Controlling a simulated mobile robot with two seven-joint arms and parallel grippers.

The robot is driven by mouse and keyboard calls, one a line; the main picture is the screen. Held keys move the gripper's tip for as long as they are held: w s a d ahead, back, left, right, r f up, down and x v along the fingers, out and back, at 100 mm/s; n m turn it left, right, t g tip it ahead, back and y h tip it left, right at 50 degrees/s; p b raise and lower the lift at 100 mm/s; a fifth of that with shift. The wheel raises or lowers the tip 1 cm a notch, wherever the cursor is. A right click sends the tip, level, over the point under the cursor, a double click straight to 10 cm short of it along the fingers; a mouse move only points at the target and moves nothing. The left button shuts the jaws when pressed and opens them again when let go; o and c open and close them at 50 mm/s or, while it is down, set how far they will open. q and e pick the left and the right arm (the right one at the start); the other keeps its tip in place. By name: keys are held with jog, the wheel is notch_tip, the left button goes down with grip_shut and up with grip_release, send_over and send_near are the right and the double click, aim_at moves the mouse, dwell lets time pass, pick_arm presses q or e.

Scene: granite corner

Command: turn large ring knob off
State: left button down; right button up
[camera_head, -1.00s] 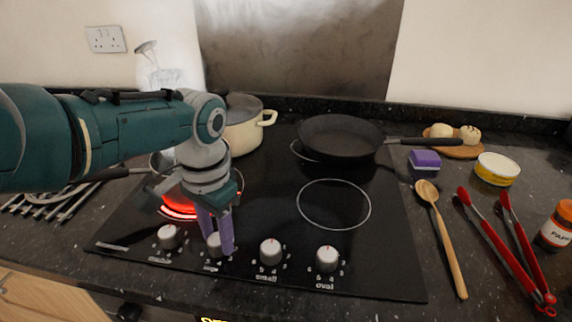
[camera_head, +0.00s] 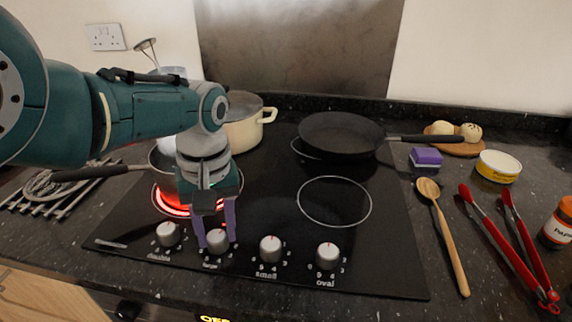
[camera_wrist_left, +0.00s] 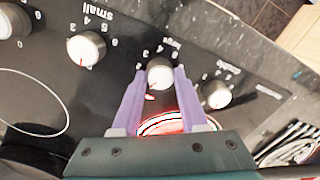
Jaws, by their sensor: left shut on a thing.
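The large ring knob (camera_head: 217,241) is the second silver knob from the left on the hob's front strip. My left gripper (camera_head: 217,244) points down and is shut on it, one purple finger on each side. In the left wrist view the knob (camera_wrist_left: 159,72) sits between the two fingertips. The front left ring (camera_head: 174,209) glows red under a saucepan (camera_head: 163,163). The gripper hides part of the ring and pan. My right gripper is not in view.
Other knobs stand close by: the double knob (camera_head: 168,235) to the left, the small knob (camera_head: 270,249) and oval knob (camera_head: 327,256) to the right. A cream pot (camera_head: 243,130) and a black frying pan (camera_head: 340,134) stand behind. A wooden spoon (camera_head: 447,240) and red tongs (camera_head: 505,250) lie right.

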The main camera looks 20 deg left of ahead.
aim_at(218, 234)
pick_arm(q)
jog(key=n, duration=0.5)
jog(key=shift+n, duration=0.3)
dwell(0.4)
jog(key=shift+c, duration=2.2)
grip_release()
jog(key=shift+r, duration=0.1)
notch_tip(218, 234, up, 10)
jog(key=p, duration=0.7)
jog(key=shift+w, duration=0.2)
jog(key=shift+f, duration=0.2)
